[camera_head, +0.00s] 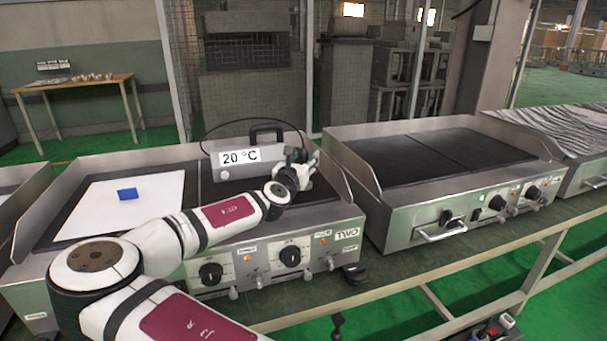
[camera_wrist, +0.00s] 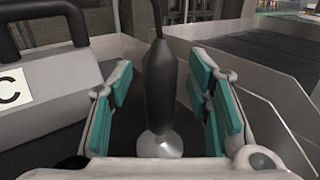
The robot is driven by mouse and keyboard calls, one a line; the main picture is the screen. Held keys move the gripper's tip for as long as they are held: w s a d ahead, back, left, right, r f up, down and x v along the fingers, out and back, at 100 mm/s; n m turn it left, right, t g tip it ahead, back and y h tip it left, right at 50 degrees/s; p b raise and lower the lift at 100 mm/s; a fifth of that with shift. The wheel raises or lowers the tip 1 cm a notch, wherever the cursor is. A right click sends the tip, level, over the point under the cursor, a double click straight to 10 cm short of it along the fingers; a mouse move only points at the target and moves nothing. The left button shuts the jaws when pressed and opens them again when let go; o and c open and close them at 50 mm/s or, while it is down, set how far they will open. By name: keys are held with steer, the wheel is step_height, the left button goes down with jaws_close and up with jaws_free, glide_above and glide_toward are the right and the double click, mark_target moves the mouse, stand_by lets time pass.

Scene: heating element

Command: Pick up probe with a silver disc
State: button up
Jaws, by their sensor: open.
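The probe (camera_wrist: 160,88) stands upright in the wrist view, a black handle with a silver disc (camera_wrist: 160,146) at its lower end and a cable leaving its top. My gripper (camera_wrist: 166,90) is open, with one teal-padded finger on each side of the probe and gaps between pads and handle. The disc appears to rest on the dark hot plate. In the head view my gripper (camera_head: 300,158) is over the right part of the left griddle, and it hides most of the probe there.
A grey meter box (camera_head: 243,158) reading 20 °C, with a black handle, stands just left of my gripper. A white sheet (camera_head: 125,203) with a blue block (camera_head: 127,194) lies on the griddle's left plate. A raised metal side wall (camera_wrist: 250,110) is close on the right.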

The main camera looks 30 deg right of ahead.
jaws_close()
steer(key=shift+r, duration=0.15)
